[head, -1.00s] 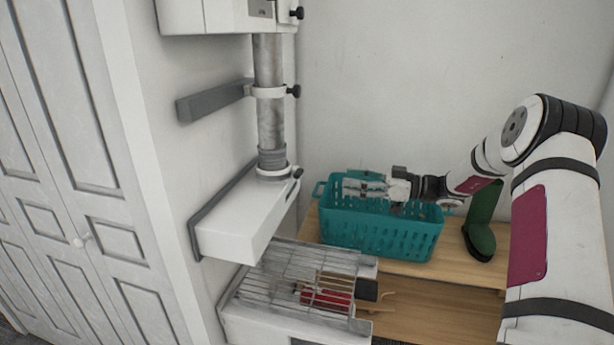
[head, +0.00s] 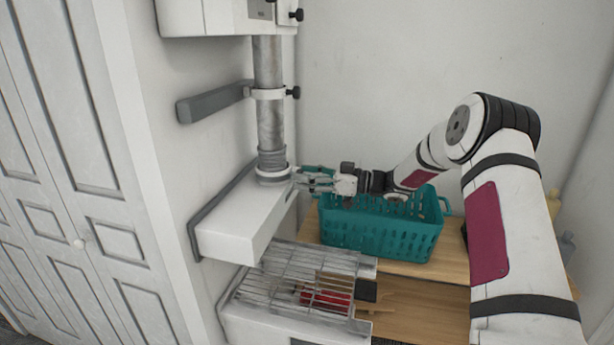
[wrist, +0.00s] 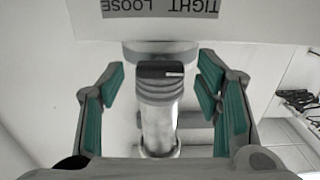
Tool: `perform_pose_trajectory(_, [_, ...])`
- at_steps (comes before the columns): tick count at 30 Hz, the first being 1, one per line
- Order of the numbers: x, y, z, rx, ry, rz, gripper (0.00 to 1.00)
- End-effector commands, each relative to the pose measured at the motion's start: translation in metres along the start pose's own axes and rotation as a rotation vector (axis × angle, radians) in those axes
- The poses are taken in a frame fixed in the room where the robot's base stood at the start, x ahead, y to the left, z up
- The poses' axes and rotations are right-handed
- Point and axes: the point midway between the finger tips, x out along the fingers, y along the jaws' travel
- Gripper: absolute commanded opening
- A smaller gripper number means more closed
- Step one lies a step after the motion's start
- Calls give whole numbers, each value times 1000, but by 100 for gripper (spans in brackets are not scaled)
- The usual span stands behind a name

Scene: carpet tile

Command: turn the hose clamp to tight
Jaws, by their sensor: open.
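The hose clamp (head: 272,171) is a light band around the lower end of the grey pipe, just above a white housing. Its black knob (wrist: 160,71) shows in the wrist view between my open fingers, with a white mark on its right half. A label (wrist: 160,8) on the housing reads TIGHT and LOOSE and appears upside down. My gripper (head: 300,181) is open at the lower clamp, its fingers apart on both sides of the knob with gaps. In the head view the fingertips largely hide the knob.
Two other black knobs sit higher, on the upper housing (head: 225,16) and the middle pipe clamp (head: 268,93). A teal basket (head: 380,233) stands on a wooden shelf under my forearm. A wire rack (head: 310,270) lies below the housing. White wall stands behind.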

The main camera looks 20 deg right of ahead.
Motion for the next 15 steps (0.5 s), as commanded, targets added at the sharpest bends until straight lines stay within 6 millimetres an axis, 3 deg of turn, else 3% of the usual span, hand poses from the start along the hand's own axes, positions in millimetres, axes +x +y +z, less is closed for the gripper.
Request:
perform_pose_trajectory(4, [0, 0, 0, 0, 0, 0, 56])
perform_pose_trajectory(10, [0, 0, 0, 0, 0, 0, 11])
perform_pose_trajectory(15, [0, 0, 0, 2, 0, 0, 10])
